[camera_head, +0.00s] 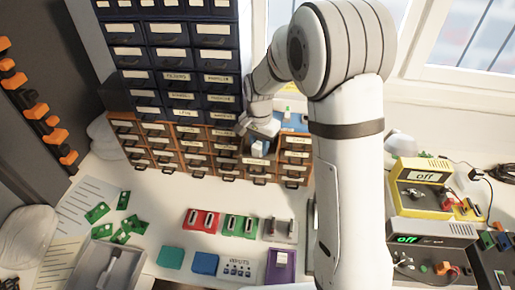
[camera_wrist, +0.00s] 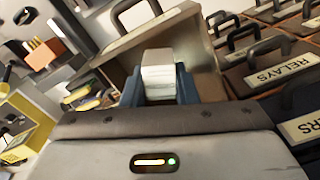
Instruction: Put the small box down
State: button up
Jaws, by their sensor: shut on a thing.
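The small box (camera_wrist: 158,72) is white and sits between the blue-grey fingers of my gripper (camera_wrist: 158,88) in the wrist view. The fingers are shut on it. In the head view my gripper (camera_head: 258,146) is at the front of the brown drawer cabinet, right of its middle, and the pale box (camera_head: 257,149) shows only as a small patch there. In the wrist view a tan wooden drawer or compartment (camera_wrist: 118,58) lies around and behind the box. I cannot tell whether the box touches it.
Brown labelled drawers (camera_head: 190,143) stand under dark blue drawers (camera_head: 170,45) at the back. Red and green modules (camera_head: 200,220) and teal and purple blocks (camera_head: 204,263) lie on the white bench. Yellow and grey devices (camera_head: 425,185) stand at right. Bare bench shows left of the modules.

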jog(key=shift+f, duration=1.15)
jog(key=shift+s, duration=0.1)
jog(key=shift+f, duration=0.15)
jog(key=o, duration=1)
